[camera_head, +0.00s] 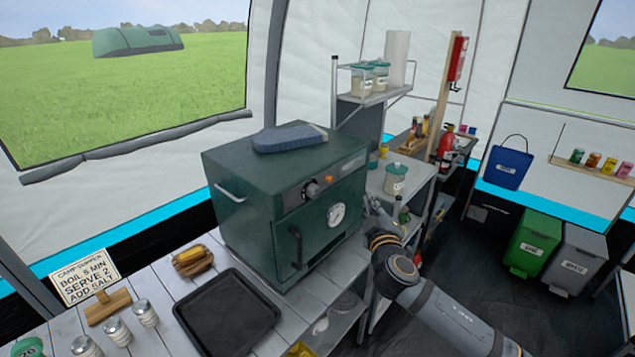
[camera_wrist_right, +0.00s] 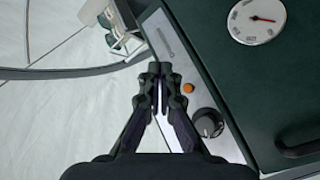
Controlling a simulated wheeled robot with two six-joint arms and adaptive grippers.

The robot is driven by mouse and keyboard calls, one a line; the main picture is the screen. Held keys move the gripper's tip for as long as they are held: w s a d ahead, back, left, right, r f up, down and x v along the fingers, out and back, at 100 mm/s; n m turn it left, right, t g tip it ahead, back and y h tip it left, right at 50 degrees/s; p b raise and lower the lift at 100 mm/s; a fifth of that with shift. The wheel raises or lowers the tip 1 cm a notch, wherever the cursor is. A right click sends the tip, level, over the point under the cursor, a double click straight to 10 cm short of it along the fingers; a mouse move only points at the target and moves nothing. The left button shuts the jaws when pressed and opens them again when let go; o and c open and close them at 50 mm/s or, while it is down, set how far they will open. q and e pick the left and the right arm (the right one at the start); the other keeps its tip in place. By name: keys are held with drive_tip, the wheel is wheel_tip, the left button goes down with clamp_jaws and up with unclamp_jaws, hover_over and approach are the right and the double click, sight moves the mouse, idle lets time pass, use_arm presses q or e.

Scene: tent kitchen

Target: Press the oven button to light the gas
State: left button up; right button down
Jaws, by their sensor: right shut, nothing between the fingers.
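The green oven (camera_head: 250,205) stands on the white slatted table. Its front panel carries a dark knob (camera_head: 312,190) and a small orange button (camera_head: 329,180). In the right wrist view the orange button (camera_wrist_right: 188,88) sits between the knob (camera_wrist_right: 207,122) and a slotted mark on the pale panel strip. My right gripper (camera_head: 369,203) is shut and empty, just right of the oven's front. In the right wrist view its fingertips (camera_wrist_right: 160,70) appear over the panel strip, a little left of the button and apart from it in the picture. Their depth to the panel is unclear. My left gripper is not in view.
The oven door has a dark handle (camera_head: 296,248) and a round gauge (camera_head: 336,214). A black tray (camera_head: 228,315) lies in front. A shelf with a lidded jar (camera_head: 395,178) stands close behind my right gripper.

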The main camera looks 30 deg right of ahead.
sight(329, 179)
drive_tip(key=shift+a+r, duration=0.3)
drive_tip(key=shift+r, duration=0.3)
drive_tip(key=shift+f, duration=0.1)
drive_tip(key=w+a+b, duration=0.1)
drive_tip(key=w+a, duration=0.2)
drive_tip(key=w, duration=0.5)
drive_tip(key=shift+a, duration=0.2)
drive_tip(key=shift+w, duration=0.2)
idle(0.9)
drive_tip(key=shift+w+a, duration=0.2)
drive_tip(key=shift+w, duration=0.05)
